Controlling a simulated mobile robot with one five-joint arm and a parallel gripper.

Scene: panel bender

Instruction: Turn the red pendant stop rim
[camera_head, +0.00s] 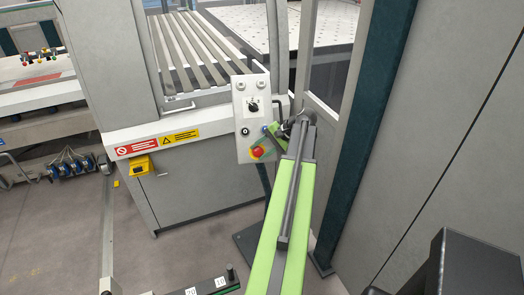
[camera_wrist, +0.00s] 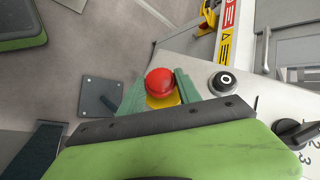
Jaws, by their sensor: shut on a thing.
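The red pendant stop (camera_head: 258,152) is a red knob on a yellow base, low on the light grey pendant panel (camera_head: 240,100). In the wrist view the red stop (camera_wrist: 160,82) sits between the two green fingers of my gripper (camera_wrist: 160,90), with the yellow base (camera_wrist: 163,101) just below it. My gripper (camera_head: 264,148) reaches the panel from the right and is shut on the red stop's rim. The lower part of the base is hidden behind the dark edge of my gripper.
A round black button (camera_wrist: 223,83) and a black rotary switch (camera_wrist: 297,133) lie to the right of the stop on the panel. A grey machine cabinet (camera_head: 200,185) stands behind. A dark green post (camera_head: 365,130) and grey wall are close on the right.

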